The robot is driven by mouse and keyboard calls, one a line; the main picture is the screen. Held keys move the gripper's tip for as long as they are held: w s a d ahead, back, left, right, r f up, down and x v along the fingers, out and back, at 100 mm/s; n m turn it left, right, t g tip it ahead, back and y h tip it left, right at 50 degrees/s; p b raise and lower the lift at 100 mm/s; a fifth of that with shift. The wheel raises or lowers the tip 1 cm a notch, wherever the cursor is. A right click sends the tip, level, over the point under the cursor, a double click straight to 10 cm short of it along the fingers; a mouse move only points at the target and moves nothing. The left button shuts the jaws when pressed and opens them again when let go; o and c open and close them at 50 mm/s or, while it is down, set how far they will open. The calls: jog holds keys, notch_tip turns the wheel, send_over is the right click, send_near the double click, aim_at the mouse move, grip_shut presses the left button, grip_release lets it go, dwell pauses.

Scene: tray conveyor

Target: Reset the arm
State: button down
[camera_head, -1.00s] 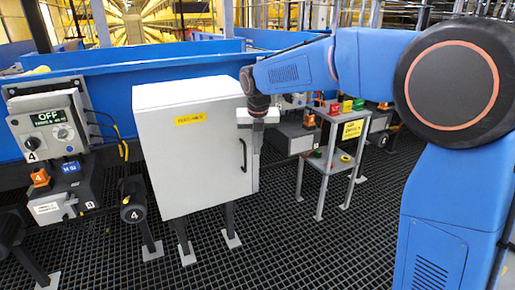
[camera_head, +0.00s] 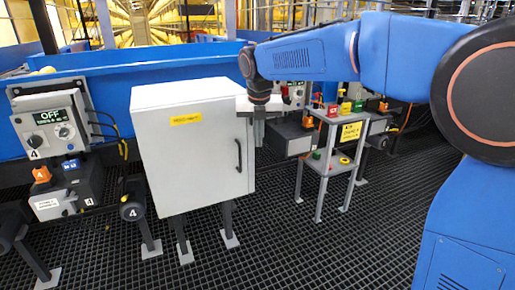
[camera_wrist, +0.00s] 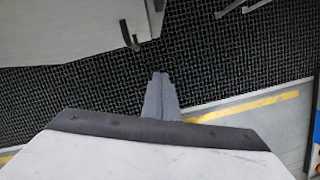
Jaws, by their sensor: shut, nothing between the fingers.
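My gripper (camera_head: 259,133) points down at the right edge of the white cabinet (camera_head: 190,150) in the head view. The cabinet door is closed, with a dark handle (camera_head: 239,156) on its right side. In the wrist view my gripper (camera_wrist: 160,76) is shut, its fingers together with nothing between them. The black grated floor (camera_wrist: 90,95) lies below it. The cabinet (camera_wrist: 60,28) and its handle (camera_wrist: 129,36) show at the upper left of the wrist view, apart from the fingers.
A small grey stand (camera_head: 326,165) with coloured items is right of my gripper. A control box (camera_head: 53,125) reading OFF stands at the left. A blue conveyor wall (camera_head: 150,70) runs behind. The grated floor in front is clear.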

jog(key=s+d+r+m, duration=0.1)
jog(key=s+d+m, duration=1.7)
jog(key=d, duration=0.1)
jog(key=s+d+f+m+t, duration=0.1)
jog(key=s+d+f+m, duration=0.3)
jog(key=s+m, duration=0.5)
jog(key=s+d+f+m+t, duration=0.1)
jog(key=s+d+f+m, duration=0.3)
jog(key=s+f+m, duration=0.4)
jog(key=shift+s+m, duration=0.4)
jog(key=shift+m, duration=0.3)
jog(key=shift+d, duration=0.1)
